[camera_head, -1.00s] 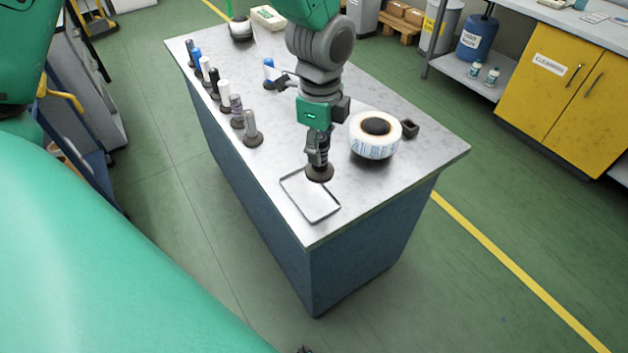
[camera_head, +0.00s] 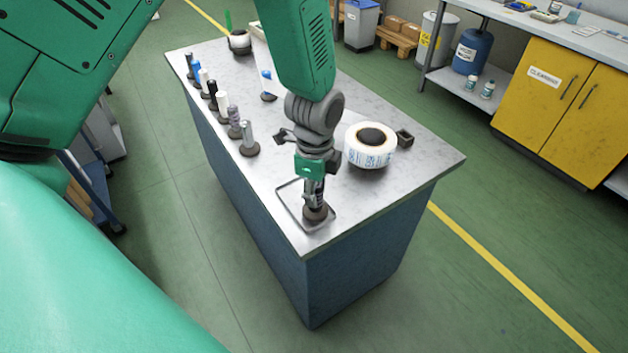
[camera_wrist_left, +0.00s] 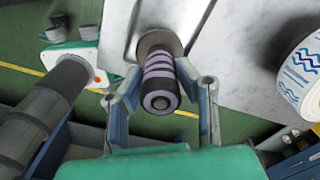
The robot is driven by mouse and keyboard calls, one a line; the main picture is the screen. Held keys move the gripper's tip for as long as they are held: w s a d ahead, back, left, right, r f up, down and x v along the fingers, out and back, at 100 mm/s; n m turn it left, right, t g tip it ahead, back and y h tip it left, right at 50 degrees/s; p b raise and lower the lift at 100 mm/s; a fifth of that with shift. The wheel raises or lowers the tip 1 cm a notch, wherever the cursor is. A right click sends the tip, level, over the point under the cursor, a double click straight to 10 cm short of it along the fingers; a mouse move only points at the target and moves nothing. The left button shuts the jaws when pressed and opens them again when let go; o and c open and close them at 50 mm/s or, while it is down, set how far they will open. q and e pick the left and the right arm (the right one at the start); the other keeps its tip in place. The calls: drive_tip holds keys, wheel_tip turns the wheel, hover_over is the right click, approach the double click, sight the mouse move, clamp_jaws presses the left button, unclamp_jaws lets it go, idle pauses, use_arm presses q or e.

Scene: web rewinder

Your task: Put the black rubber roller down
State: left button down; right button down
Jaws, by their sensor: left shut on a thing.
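My left gripper (camera_head: 314,187) is shut on the black rubber roller (camera_head: 317,213), which is upright with its wide round base down. In the left wrist view the roller (camera_wrist_left: 160,88) is dark with pale lilac bands, between the two fingers (camera_wrist_left: 160,76). The base is over the shallow metal tray (camera_head: 287,211) at the near end of the bench. I cannot tell whether the base touches the tray floor. My gripper and the roller hide part of the tray. My right gripper is not in view.
A big white label roll (camera_head: 353,155) stands right of my gripper, with a small dark block (camera_head: 404,138) beside it. A row of several upright rollers (camera_head: 234,122) lines the bench's left edge. The bench (camera_head: 385,185) is bare near its right corner.

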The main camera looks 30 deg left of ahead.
use_arm(q)
drive_tip(key=shift+w+f, duration=0.15)
drive_tip(key=shift+f, duration=0.35)
drive_tip(key=shift+a, duration=0.3)
drive_tip(key=c, duration=1.2)
unclamp_jaws()
drive_tip(key=shift+s+a+f, duration=0.1)
drive_tip(key=shift+s+a, duration=0.1)
drive_tip(key=shift+d, duration=0.1)
